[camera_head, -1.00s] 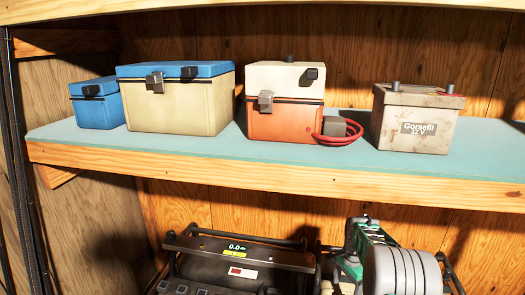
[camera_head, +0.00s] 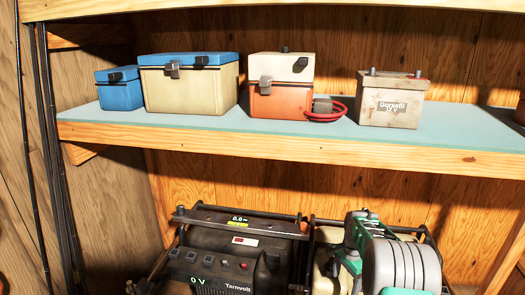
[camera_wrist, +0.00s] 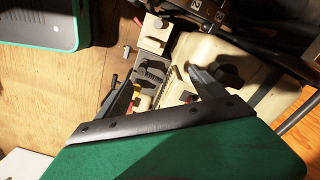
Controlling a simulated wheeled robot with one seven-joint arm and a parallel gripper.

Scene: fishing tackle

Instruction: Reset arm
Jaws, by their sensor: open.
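My gripper (camera_wrist: 160,88) shows in the wrist view, with its two dark fingers spread apart and nothing between them touching both. Past the fingers are a narrow grey container with small items (camera_wrist: 150,72) and a cream case (camera_wrist: 222,58). I cannot tell how far these are from the fingertips. In the head view, part of my arm shows low on the right in green and white; my fingertips cannot be made out there.
An upper shelf (camera_head: 290,143) holds a small blue box (camera_head: 120,92), a blue-lidded cooler (camera_head: 190,88), an orange-and-white box (camera_head: 280,100) and a battery (camera_head: 392,103). Below stands a dark power unit (camera_head: 235,262). A green-edged dark case (camera_wrist: 40,22) shows in the wrist view.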

